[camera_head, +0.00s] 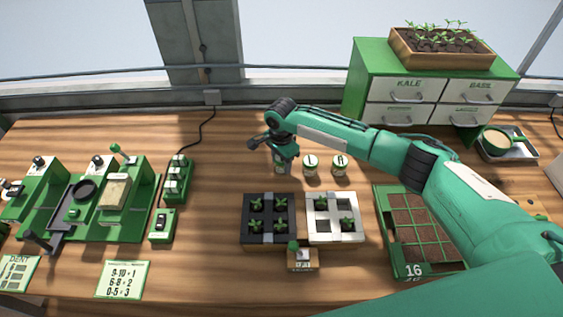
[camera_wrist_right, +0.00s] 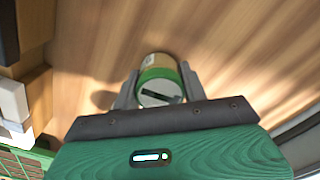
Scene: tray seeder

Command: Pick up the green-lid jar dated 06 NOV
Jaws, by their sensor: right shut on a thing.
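My right gripper (camera_head: 284,155) is over the back middle of the table, its fingers around a small jar (camera_head: 281,168). In the right wrist view the fingers (camera_wrist_right: 157,88) sit on both sides of this jar (camera_wrist_right: 155,66). It has a green band at the lid, a pale lid top with a dark mark, and a tan label. I cannot read a date on it. Two similar jars, one in the middle (camera_head: 310,165) and one at the right (camera_head: 340,165), stand beside it. Their dates are too small to read. My left gripper is not in view.
A black seedling tray (camera_head: 247,230) and a white one (camera_head: 320,238) stand in front of the jars. A green soil tray (camera_head: 385,222) is to the right, under my arm. Green drawers (camera_head: 360,75) stand behind.

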